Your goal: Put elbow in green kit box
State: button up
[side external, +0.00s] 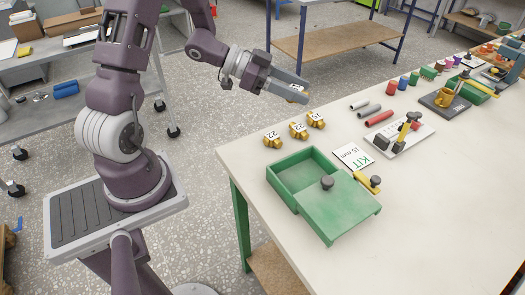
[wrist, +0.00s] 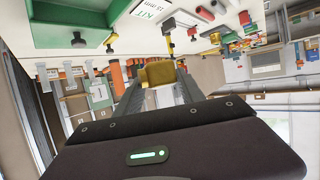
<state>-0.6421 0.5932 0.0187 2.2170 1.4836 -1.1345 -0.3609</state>
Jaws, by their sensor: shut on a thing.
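My gripper (side external: 294,92) is shut on a small brass-coloured fitting, which I take to be the elbow (wrist: 158,74); it shows between the fingers in the wrist view. In the side external view my gripper is raised above the table's far left edge, beyond the green kit box and apart from it. The green kit box (side external: 290,203) stands near the table's left edge. Its flat green lid (side external: 340,208) with a dark knob covers the right part, and the left part is open and looks empty.
Brass fittings with number labels (side external: 298,130) stand behind the box. A KIT card (side external: 353,155) and a yellow-and-black tool (side external: 368,182) lie close to its right. Pipes (side external: 379,118), a tray (side external: 400,135) and coloured pots lie farther back. The table's front right is clear.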

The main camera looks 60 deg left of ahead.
aim_at(252, 153)
jog(key=s+a+f+m+g+h, duration=0.45)
jog(key=s+f, duration=0.35)
jog(key=s, duration=0.2)
jog(key=shift+m+y, duration=0.25)
jog(key=shift+m, duration=0.1)
jog(key=f, duration=0.9)
jog(key=shift+w+a, duration=0.2)
jog(key=shift+w, duration=0.1)
jog(key=shift+f, duration=0.2)
jog(key=o, duration=1.4)
jog(key=shift+o, duration=0.2)
jog(key=shift+a, duration=0.1)
